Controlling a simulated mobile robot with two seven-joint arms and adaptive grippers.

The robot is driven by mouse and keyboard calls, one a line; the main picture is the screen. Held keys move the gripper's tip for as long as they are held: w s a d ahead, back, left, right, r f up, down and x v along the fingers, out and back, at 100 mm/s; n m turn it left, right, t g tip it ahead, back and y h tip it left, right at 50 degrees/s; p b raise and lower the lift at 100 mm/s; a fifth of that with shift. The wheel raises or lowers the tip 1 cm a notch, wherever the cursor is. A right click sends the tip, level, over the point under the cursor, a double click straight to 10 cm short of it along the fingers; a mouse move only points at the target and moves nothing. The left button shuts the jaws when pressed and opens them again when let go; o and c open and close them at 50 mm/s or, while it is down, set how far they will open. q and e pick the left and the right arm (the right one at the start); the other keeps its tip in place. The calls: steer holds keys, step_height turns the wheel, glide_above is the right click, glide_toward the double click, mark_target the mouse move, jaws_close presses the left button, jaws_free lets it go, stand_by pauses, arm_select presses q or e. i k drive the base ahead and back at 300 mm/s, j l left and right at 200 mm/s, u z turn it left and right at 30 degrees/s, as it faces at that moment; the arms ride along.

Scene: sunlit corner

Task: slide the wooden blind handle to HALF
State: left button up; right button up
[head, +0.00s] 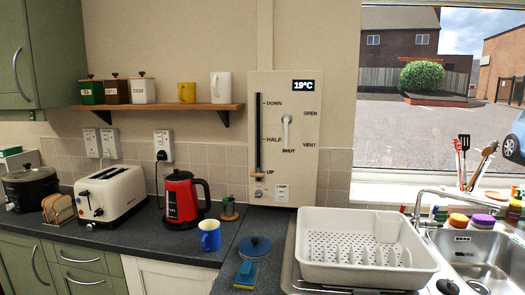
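The wooden blind handle (257,174) sits at the bottom of a dark vertical slot (258,130) in a cream wall panel (308,180). It is level with the UP mark. The HALF mark (272,139) is about midway up the slot, and DOWN is near the top. Neither of my grippers is in view.
A white lever (287,130) on the panel hangs towards SHUT. A shelf (160,107) is left of the panel. The window is right.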

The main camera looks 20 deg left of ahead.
mark_target(258, 174)
steer(key=j+u, duration=0.15)
steer(key=j, duration=1.6)
